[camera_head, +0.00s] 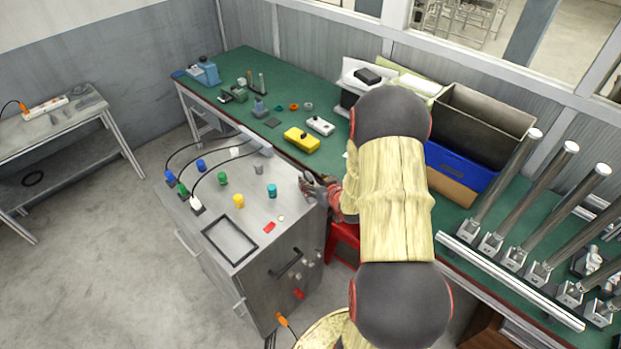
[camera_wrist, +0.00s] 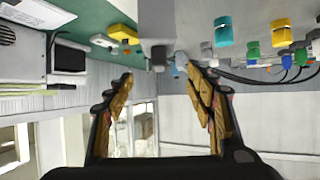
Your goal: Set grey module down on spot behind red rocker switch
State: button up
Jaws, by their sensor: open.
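A small grey piece (camera_head: 258,170), which looks like the grey module, stands on the grey cabinet top (camera_head: 240,205) behind the teal knob; it also shows in the wrist view (camera_wrist: 207,50). A flat red piece (camera_head: 269,227), seemingly the red rocker switch, lies near the cabinet's front edge. Another red piece (camera_head: 299,293) is on the front face, so I cannot be sure which is the switch. My gripper (camera_head: 318,183) is open and empty by the cabinet's right back corner; its fingers (camera_wrist: 160,86) are spread apart in the wrist view.
A teal knob (camera_head: 272,190), yellow knob (camera_head: 239,201) and green knob (camera_head: 222,178) stand on the cabinet top. Black cables arch over its left side from plugs. A dark rectangular frame (camera_head: 230,240) lies front left. The green bench (camera_head: 290,85) holds a yellow box (camera_head: 301,140).

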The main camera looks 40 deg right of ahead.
jog(key=s+a+r+n+g, duration=0.1)
jog(key=a+r, duration=0.6)
jog(key=r, duration=0.3)
jog(key=a+r+g, duration=0.2)
jog(key=a+r, duration=0.4)
jog(key=r, duration=0.4)
jog(key=s+a+r+n+g+y, duration=0.1)
jog(key=s+a+r, duration=0.3)
jog(key=s+a, duration=0.6)
jog(key=s+a+r+n+g+y, duration=0.1)
jog(key=s+a+r, duration=0.4)
jog(key=s+a, duration=0.5)
jog(key=shift+s+a+n+g+y, duration=0.3)
jog(key=shift+s+a+g+y, duration=0.15)
jog(key=shift+s+y, duration=0.5)
notch_tip(320, 180, down, 13)
jog(key=b, duration=1.3)
